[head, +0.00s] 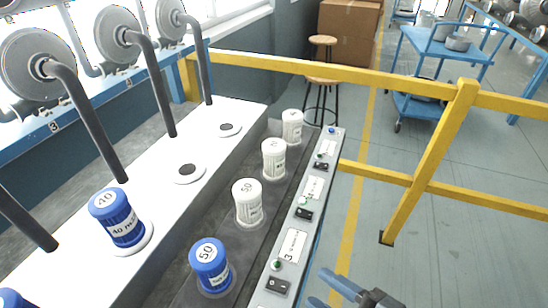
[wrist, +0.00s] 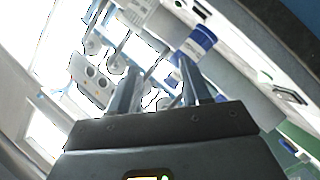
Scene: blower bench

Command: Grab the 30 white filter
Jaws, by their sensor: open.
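Three white ribbed filters stand upright in a row on the dark strip in the head view. The nearest white filter (head: 247,205) has a lid that reads 50. The middle white filter (head: 274,162) and the far white filter (head: 292,127) have lid numbers too small to read surely, so I cannot tell which is the 30. My gripper (head: 330,290) is at the bottom right of the head view, apart from the filters, beyond the button rail. In the wrist view my gripper (wrist: 160,84) has its fingers spread with nothing between them.
A blue 50 filter (head: 210,268) stands nearest in the row; a blue 40 filter (head: 118,220) stands on the white bench (head: 165,210). Dark pipes (head: 90,125) hang over the bench. The button rail (head: 302,205) borders the strip. A yellow railing (head: 330,70) crosses behind.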

